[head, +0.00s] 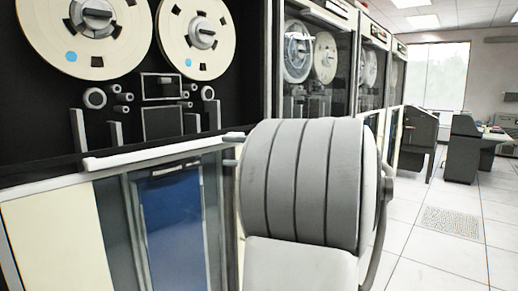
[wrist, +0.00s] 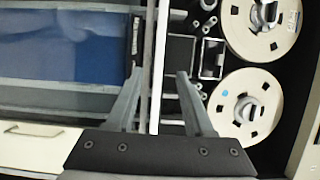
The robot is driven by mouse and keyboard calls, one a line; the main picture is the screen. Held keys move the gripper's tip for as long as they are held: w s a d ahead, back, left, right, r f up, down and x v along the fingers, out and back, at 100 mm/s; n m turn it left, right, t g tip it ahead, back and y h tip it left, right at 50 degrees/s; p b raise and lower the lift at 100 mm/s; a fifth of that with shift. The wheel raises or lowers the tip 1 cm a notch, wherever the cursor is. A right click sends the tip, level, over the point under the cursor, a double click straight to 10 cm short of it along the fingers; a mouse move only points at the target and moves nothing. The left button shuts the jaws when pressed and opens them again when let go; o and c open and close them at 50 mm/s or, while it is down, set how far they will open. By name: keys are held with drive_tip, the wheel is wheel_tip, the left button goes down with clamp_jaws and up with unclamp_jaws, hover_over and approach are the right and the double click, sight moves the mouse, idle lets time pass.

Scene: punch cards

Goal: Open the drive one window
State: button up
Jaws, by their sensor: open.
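The near tape drive on the left has a white horizontal bar (head: 150,155) below its two cream reels. Under the bar is a glazed pane (head: 120,225) with a blue panel behind it. In the wrist view, turned sideways, the white bar (wrist: 154,60) runs between the two fingers of my gripper (wrist: 159,76). The fingers are apart, one on each side of the bar, with nothing clamped between them. I cannot tell whether either finger touches it. In the head view my arm hides most of the gripper. I see no clear glass over the near reels.
The reels (head: 84,38) and rollers sit just above the bar. More glazed drives (head: 318,60) stand in a row to the right, with grey consoles (head: 467,148) beyond. The white tiled floor (head: 440,255) at the right is clear. A drawer-like handle (wrist: 32,131) shows in the wrist view.

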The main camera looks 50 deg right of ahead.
drive_tip(key=v, duration=0.6)
drive_tip(key=shift+p, duration=0.35)
